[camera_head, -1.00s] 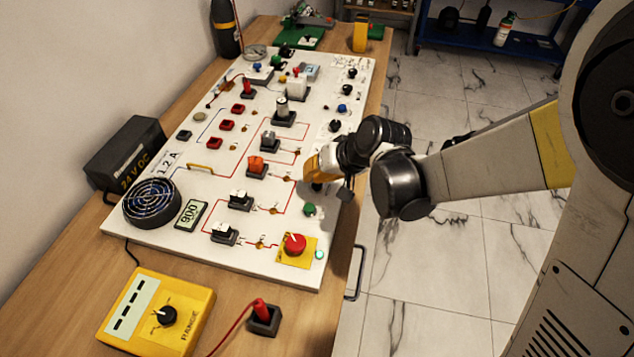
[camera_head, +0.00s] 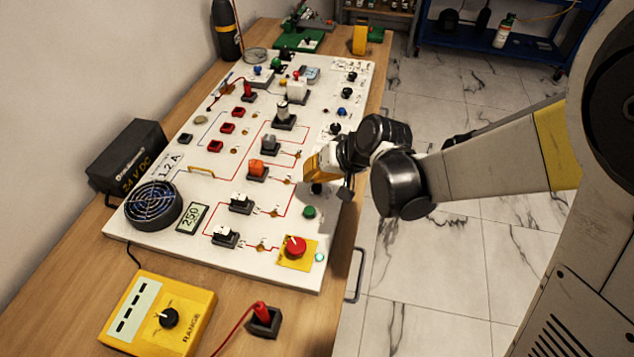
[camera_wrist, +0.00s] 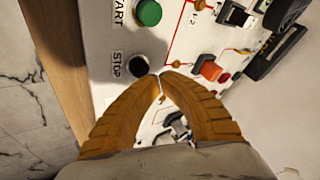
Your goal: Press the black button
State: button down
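The black button (camera_wrist: 138,66) is round and sits beside the "STOP" label in the wrist view. In the head view the black button (camera_head: 316,188) shows partly, just below my gripper (camera_head: 318,168). In the wrist view my gripper (camera_wrist: 158,76) has its two orange-yellow fingers brought together at the tips, with nothing between them. The tips lie right at the button's lower right edge in that picture. I cannot tell whether they touch it.
A green "START" button (camera_wrist: 148,12) lies near the black one. A red emergency knob (camera_head: 295,246) on a yellow plate is nearer the panel's front edge. An orange switch (camera_head: 258,170) and other switches stand on the white panel (camera_head: 160,232).

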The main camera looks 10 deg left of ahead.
aim_at(313, 185)
jog(key=shift+r, duration=0.25)
jog(key=shift+r+p, duration=1.85)
jog(key=shift+r, duration=0.5)
